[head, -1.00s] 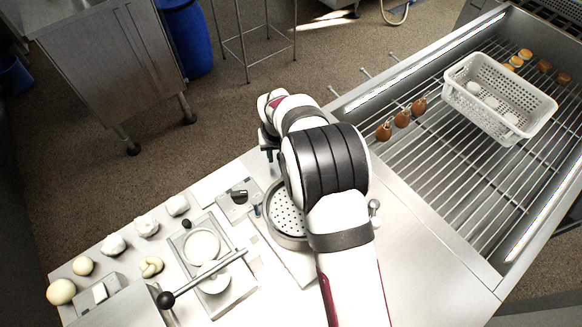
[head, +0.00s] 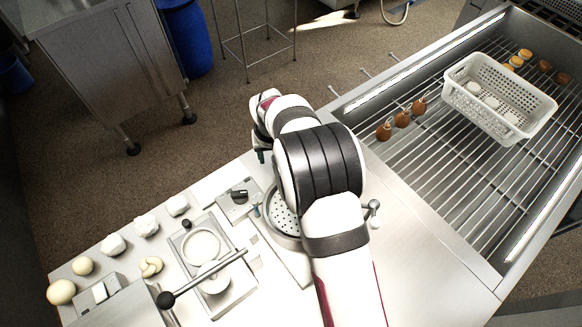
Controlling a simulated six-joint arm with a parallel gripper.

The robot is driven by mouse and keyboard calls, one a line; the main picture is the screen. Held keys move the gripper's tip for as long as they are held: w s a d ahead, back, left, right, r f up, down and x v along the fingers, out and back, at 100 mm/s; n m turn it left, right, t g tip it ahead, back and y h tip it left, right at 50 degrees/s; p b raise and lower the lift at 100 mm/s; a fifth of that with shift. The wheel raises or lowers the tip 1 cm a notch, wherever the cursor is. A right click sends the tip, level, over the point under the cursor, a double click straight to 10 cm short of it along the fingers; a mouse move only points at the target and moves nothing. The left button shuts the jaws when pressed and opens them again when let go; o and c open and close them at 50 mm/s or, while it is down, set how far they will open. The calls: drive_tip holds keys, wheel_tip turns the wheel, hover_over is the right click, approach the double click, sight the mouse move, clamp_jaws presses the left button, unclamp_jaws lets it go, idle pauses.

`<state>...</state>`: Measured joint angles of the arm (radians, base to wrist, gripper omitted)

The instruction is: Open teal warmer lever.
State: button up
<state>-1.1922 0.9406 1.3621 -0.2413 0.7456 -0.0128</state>
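A round warmer (head: 282,216) with a perforated top stands on the steel counter, partly hidden behind my arm. A small teal-blue lever (head: 256,209) shows at its left edge, upright or nearly so. My gripper (head: 261,156) is mostly hidden by my wrist; only a dark tip shows, above and behind the warmer in the picture. It appears apart from the lever. I cannot tell whether it is open or shut.
A small box with a black knob (head: 239,196) sits left of the warmer. A press with a long black-knobbed handle (head: 205,279) and several dough pieces (head: 146,225) lie further left. A white perforated basket (head: 498,98) rests on the rack at right.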

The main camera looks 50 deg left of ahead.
drive_tip(key=shift+w+a+v, duration=0.1)
drive_tip(key=shift+a+v, duration=0.1)
drive_tip(key=shift+v, duration=0.9)
drive_tip(key=shift+w+a+v, duration=0.1)
drive_tip(key=shift+a+v, duration=0.05)
drive_tip(key=shift+v, duration=0.9)
drive_tip(key=shift+w+a+v, duration=0.15)
drive_tip(key=shift+a+v, duration=0.05)
drive_tip(key=shift+v, duration=0.9)
drive_tip(key=shift+r, duration=0.1)
